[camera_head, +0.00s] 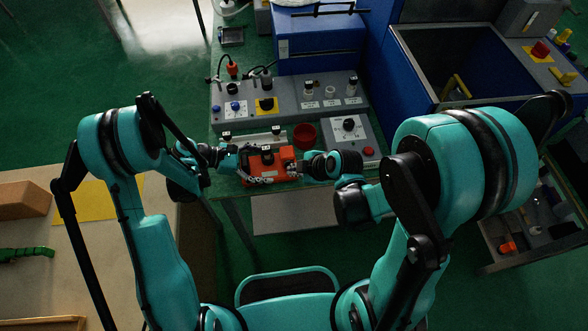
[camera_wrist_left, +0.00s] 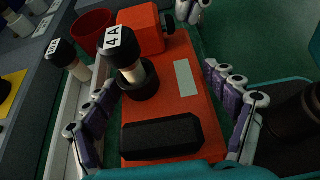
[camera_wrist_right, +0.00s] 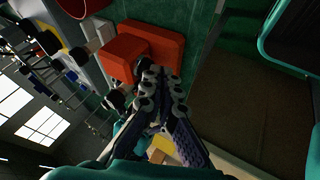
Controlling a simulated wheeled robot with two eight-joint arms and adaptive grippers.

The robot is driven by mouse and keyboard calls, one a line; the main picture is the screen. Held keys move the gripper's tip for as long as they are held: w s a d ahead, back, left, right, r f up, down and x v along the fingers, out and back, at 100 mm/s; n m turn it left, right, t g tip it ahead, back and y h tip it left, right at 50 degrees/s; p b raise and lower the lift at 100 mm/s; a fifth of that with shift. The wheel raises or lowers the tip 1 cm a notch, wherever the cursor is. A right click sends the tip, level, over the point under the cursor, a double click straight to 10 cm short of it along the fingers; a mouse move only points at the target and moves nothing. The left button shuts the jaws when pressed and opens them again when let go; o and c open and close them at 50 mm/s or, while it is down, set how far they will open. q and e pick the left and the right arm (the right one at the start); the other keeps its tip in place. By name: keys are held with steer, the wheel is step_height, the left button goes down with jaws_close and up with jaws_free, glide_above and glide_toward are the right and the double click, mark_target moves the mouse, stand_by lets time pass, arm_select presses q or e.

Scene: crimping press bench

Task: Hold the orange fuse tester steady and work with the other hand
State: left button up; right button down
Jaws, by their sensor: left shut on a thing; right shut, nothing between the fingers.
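The orange fuse tester (camera_head: 256,166) lies near the front edge of the green bench. My left gripper (camera_head: 246,163) is shut on it; in the left wrist view its fingers (camera_wrist_left: 162,95) flank the tester's orange body (camera_wrist_left: 184,112). A black grip (camera_wrist_left: 160,138) lies along the near end. A fuse labelled 4A (camera_wrist_left: 122,48) stands upright in the tester's black socket (camera_wrist_left: 138,85). A black knob (camera_wrist_left: 168,22) sticks out of the raised orange block at the far end. My right gripper (camera_wrist_right: 152,75) is shut and empty, its tips close by this knob; contact is unclear.
A white rail (camera_wrist_left: 60,115) with another labelled fuse (camera_wrist_left: 62,52) runs alongside. A red cup (camera_head: 305,134) stands behind the tester. A grey panel (camera_head: 283,98) with fuse holders and a control box (camera_head: 345,130) stand behind. A blue cabinet (camera_head: 320,45) is at the back.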

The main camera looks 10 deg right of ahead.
steer(key=shift+w, duration=0.95)
arm_select(q)
steer(key=shift+s, duration=0.1)
arm_select(e)
steer(key=s+d+r, duration=0.4)
steer(key=s+r, duration=0.4)
steer(key=s, duration=0.1)
steer(key=shift+w, duration=0.1)
stand_by(0.4)
arm_select(q)
steer(key=o, duration=0.9)
